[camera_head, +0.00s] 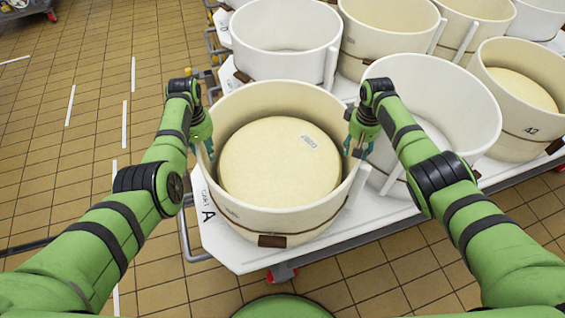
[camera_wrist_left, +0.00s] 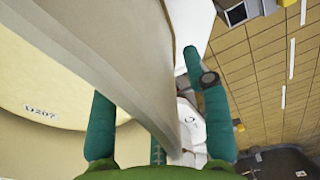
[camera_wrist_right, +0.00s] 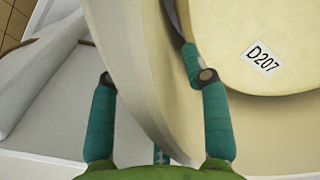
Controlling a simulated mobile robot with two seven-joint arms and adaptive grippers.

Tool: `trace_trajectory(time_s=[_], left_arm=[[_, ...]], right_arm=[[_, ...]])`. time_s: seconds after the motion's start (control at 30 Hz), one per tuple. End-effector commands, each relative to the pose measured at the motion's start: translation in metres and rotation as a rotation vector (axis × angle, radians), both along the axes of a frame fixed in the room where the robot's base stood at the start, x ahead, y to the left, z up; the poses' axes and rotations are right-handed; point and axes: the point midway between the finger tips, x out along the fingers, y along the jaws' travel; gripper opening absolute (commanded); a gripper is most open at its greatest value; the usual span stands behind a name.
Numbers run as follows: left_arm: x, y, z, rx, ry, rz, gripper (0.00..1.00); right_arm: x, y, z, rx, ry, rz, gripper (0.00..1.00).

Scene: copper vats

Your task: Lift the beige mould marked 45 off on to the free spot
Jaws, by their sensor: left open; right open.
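A large beige mould (camera_head: 252,218) stands on the near left corner of a white platform. It holds a round pale cheese (camera_head: 280,165) labelled D207. The dark tag on its front shows no readable number, so I cannot tell whether it is 45. My left gripper (camera_head: 203,150) is open at the left rim, its fingers astride the wall, one inside and one outside; this also shows in the left wrist view (camera_wrist_left: 145,75). My right gripper (camera_head: 358,148) is open astride the right wall, as the right wrist view (camera_wrist_right: 150,65) shows. I cannot make out a free spot.
A white mould (camera_head: 455,105) stands close on the right, and another white mould (camera_head: 285,45) stands behind. A beige mould (camera_head: 515,140), its mark seemingly 42, holds cheese farther right. The white platform (camera_head: 222,240) rests on a wheeled frame. Tiled floor (camera_head: 70,150) is open at left.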

Motion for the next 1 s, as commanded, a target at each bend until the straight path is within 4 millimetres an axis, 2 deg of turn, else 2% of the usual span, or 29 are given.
trace_trajectory(time_s=[0.1, 0.13, 0.23, 0.73, 1.0], left_arm=[[0.000, 0.000, 0.000, 0.000, 0.000, 0.000, 0.47], [0.000, 0.000, 0.000, 0.000, 0.000, 0.001, 0.39], [0.000, 0.000, 0.000, 0.000, 0.000, 0.000, 0.00], [0.001, 0.000, 0.005, 0.001, -0.004, 0.001, 0.00], [0.002, 0.000, 0.022, 0.000, -0.004, 0.001, 0.00]], right_arm=[[0.000, 0.000, 0.000, 0.000, 0.000, 0.000, 0.47], [0.000, 0.000, 0.000, 0.000, 0.000, 0.000, 0.39], [0.000, 0.000, 0.000, 0.000, 0.000, 0.000, 0.00], [0.001, 0.001, 0.004, 0.002, -0.003, 0.000, 0.00], [0.001, 0.001, 0.021, 0.002, -0.003, 0.001, 0.00]])
